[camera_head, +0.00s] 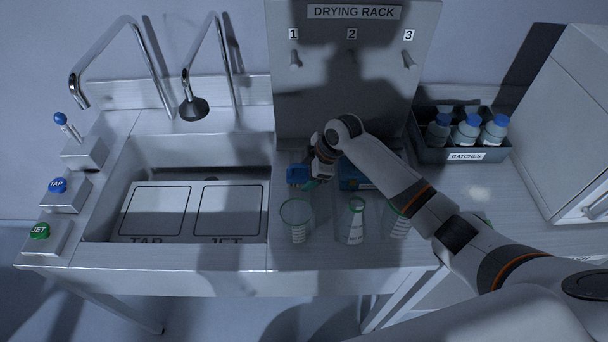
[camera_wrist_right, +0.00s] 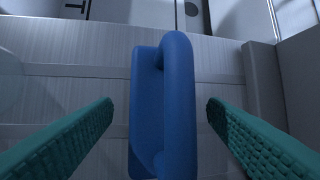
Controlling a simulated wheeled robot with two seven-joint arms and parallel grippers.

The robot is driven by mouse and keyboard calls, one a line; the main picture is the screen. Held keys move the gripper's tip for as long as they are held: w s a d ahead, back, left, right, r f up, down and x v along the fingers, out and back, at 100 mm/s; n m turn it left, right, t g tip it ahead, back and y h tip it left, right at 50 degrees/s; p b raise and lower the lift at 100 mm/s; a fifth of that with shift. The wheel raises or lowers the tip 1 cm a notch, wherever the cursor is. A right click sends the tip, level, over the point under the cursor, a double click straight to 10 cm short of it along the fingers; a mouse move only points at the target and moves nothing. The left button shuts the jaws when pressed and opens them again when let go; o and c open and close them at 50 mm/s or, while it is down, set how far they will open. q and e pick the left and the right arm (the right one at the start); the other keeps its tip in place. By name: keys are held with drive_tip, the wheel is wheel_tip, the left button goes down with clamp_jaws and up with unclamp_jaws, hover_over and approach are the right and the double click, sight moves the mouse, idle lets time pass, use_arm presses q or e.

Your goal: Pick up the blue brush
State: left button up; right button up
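The blue brush (camera_head: 298,174) lies on the counter just right of the sink in the head view, partly hidden by my right gripper. In the right wrist view its blue handle (camera_wrist_right: 178,105) stands between the two teal fingers. My right gripper (camera_head: 312,182) is open. The wrist view shows the fingers (camera_wrist_right: 160,108) on both sides of the handle, with a gap to each side. My left gripper is not in view.
A beaker (camera_head: 297,215) and a flask (camera_head: 356,222) stand near the front of the counter, with more glassware (camera_head: 398,224) beside them. Another blue item (camera_head: 352,178) is partly behind my arm. The sink (camera_head: 200,152) is left; a bottle crate (camera_head: 462,156) is right. The drying rack (camera_head: 325,100) rises behind.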

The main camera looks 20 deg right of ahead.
drive_tip(key=c, duration=1)
wheel_tip(320, 180, up, 9)
drive_tip(key=shift+b, duration=1.1)
drive_tip(key=shift+r, duration=0.55)
